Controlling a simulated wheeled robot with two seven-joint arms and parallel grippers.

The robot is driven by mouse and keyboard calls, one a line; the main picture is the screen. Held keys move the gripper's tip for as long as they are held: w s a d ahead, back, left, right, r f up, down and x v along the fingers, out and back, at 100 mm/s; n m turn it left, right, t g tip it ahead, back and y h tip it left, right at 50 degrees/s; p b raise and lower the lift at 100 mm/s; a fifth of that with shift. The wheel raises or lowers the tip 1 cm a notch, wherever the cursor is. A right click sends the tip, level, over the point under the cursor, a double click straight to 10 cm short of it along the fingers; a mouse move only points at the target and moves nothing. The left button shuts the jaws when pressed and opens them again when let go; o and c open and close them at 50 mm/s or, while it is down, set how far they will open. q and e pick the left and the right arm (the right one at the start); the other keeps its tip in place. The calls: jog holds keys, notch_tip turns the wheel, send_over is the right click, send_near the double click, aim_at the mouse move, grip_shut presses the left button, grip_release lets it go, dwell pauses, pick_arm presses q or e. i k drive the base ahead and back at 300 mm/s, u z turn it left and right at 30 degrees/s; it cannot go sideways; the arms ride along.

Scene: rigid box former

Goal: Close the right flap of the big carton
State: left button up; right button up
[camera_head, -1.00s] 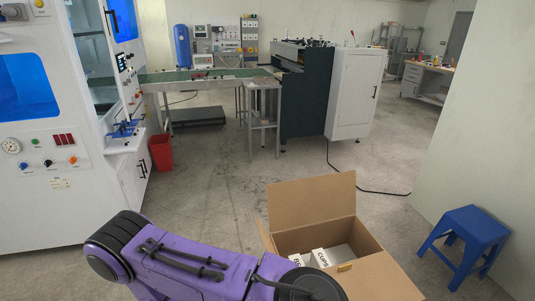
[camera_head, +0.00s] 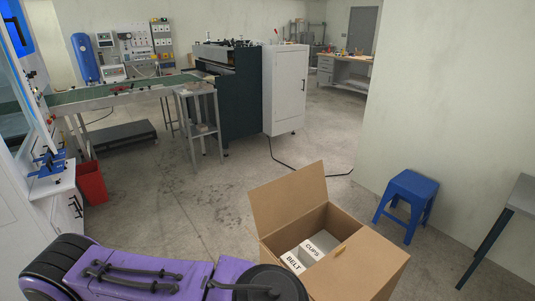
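The big open carton (camera_head: 268,247) stands on the floor at the lower middle of the head view. One brown flap (camera_head: 290,197) stands up at its far left side. A broad brown panel (camera_head: 362,266) extends at its near right; I cannot tell whether it is the right flap folded out or a wall. White boxes marked CUPS (camera_head: 317,245) and BELT (camera_head: 292,262) lie inside. My purple left arm crosses the bottom left, its black joint near the carton's near left side, hiding part of it. Neither gripper shows.
A blue stool (camera_head: 407,203) stands right of the carton, with a table (camera_head: 521,195) at the right edge. A red bin (camera_head: 92,183) is at left. A conveyor (camera_head: 120,95) and a white cabinet (camera_head: 286,88) stand behind. A black cable (camera_head: 308,172) crosses the floor. Open floor lies left of the carton.

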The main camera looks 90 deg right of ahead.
aim_at(276, 203)
jog(key=z, duration=1.45)
jog(key=i, duration=2.7)
jog(key=z, duration=1.35)
jog(key=i, duration=1)
jog(key=z, duration=2.85)
